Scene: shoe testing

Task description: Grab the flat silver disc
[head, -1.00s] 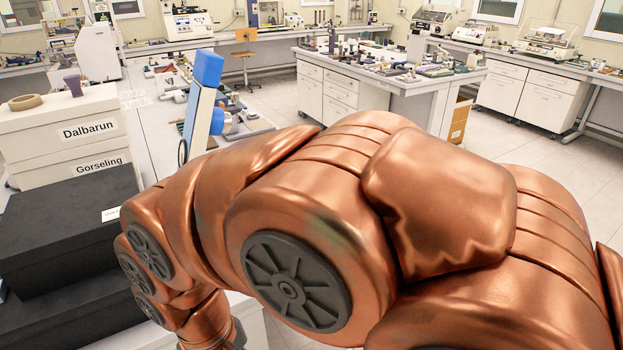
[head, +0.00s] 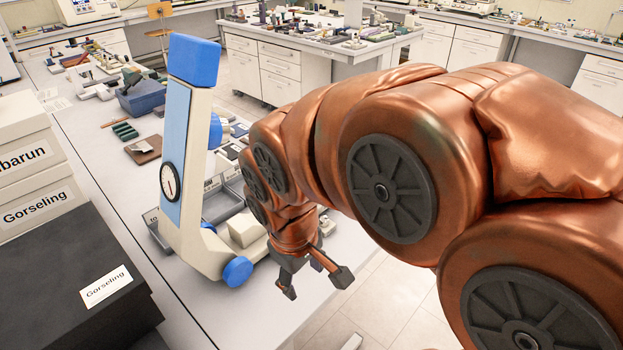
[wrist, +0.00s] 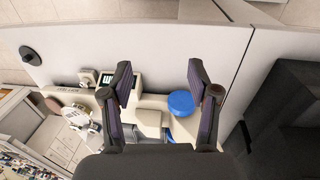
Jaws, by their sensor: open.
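I cannot make out a clearly silver flat disc in either view. In the wrist view, a small dark grey round piece (wrist: 30,55) lies on the pale table at the far left, well apart from my fingers. I cannot tell whether it is the disc. My gripper (head: 315,282) hangs beside the blue-and-cream testing machine, near the table edge in the head view. The wrist view shows my gripper's two fingers (wrist: 160,70) spread wide with nothing held between them. My arm hides part of the table in the head view.
The tall testing machine (head: 190,140) with its blue top stands left of my gripper. Black and white labelled boxes (head: 75,265) are stacked at the left. Grey trays (head: 222,203) sit behind the machine. A strip of white table (head: 215,310) in front is bare.

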